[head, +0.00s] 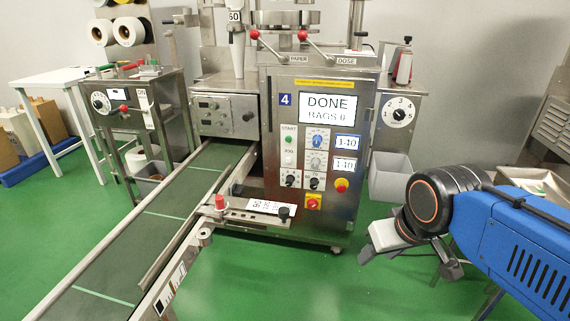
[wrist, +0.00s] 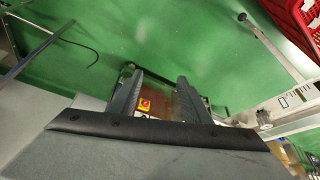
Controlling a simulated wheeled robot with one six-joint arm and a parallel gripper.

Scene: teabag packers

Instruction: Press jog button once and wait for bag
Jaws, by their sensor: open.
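The packing machine's control panel (head: 335,100) faces me near the middle of the head view. Its display (head: 327,109) reads "DONE" and "BAGS 0". On the panel's left side are a green button (head: 288,140) under a START label and a white button (head: 289,158) under a small label that looks like JOG. My gripper (head: 408,262) is open and empty at the lower right, well apart from the panel. Its two spread fingers also show in the wrist view (wrist: 159,78). No bag is visible on the green conveyor belt (head: 180,195).
A red stop button (head: 341,185) and a red switch (head: 313,202) sit low on the panel. A grey bin (head: 390,178) hangs at the machine's right. A red-knobbed bracket (head: 220,203) juts out beside the conveyor. The green floor before the machine is clear.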

